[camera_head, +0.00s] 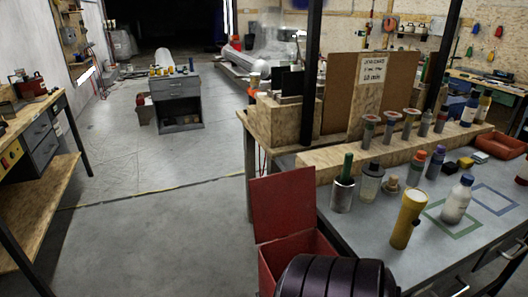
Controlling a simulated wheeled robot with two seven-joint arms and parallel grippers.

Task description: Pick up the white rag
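I cannot make out a white rag in the head view. The grey workbench (375,240) at the right holds a yellow flashlight (408,218) standing upright. Neither of my grippers can be made out.
A metal can (343,194), a jar (370,184) and several bottles stand along a wooden ledge (335,168). A dark ribbed round thing (335,277) blocks the bottom middle. A shelf bench (38,200) is at left, a drawer cabinet (178,110) farther back. The floor between is clear.

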